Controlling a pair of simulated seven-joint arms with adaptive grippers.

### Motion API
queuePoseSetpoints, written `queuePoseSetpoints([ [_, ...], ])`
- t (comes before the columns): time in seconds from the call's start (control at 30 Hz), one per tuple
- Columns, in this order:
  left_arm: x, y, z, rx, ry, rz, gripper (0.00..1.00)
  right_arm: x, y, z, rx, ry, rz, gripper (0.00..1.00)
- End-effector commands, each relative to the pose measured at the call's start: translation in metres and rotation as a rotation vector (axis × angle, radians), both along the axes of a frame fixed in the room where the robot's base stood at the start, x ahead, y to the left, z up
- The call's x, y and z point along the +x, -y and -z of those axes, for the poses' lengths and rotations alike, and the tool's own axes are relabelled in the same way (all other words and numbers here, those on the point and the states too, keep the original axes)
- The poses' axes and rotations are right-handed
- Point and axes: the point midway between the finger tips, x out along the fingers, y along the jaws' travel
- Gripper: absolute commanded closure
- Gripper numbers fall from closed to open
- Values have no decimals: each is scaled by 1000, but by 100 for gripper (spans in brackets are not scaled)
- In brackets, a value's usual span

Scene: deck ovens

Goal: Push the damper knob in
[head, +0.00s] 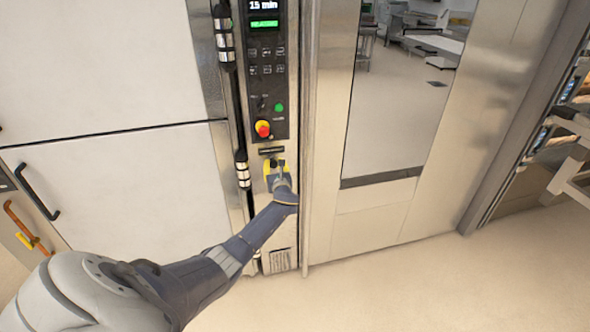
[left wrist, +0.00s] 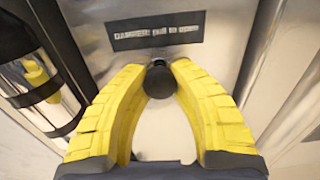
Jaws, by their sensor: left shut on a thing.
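The damper knob (left wrist: 159,83) is a dark round ball on a short stem, standing out from a steel panel in the left wrist view. A dark label plate (left wrist: 158,31) with small white lettering sits just above it. My left gripper (head: 275,166) has yellow fingers and reaches the panel below the control column. In the left wrist view its fingers (left wrist: 158,67) curve in on both sides of the knob, shut on it, with the tips close to the panel. In the head view the fingers largely hide the knob. My right gripper is not in view.
Above the knob is a control panel (head: 266,75) with a display, buttons and a red-and-yellow stop button (head: 262,128). A tall glass door (head: 395,95) is to the right. Dark hinges line the left edge of the column. A rack stands at far right.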

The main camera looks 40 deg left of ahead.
Motion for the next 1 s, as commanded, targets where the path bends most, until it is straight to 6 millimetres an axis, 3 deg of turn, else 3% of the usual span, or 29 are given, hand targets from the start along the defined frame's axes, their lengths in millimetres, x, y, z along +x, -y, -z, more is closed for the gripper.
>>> queuePoseSetpoints([
  [0.13, -8, -18, 1, -2, -1, -17, 100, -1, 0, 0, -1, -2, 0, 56],
  [0.43, -8, -18, 0, -3, 2, -18, 100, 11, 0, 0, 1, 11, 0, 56],
  [0.47, -8, -18, 0, -3, 2, -18, 74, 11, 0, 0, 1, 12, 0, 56],
  [0.7, -7, -18, 0, -2, 1, -18, 46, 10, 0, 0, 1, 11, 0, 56],
  [1.0, -8, -17, 0, -2, 1, -17, 44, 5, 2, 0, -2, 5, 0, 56],
])
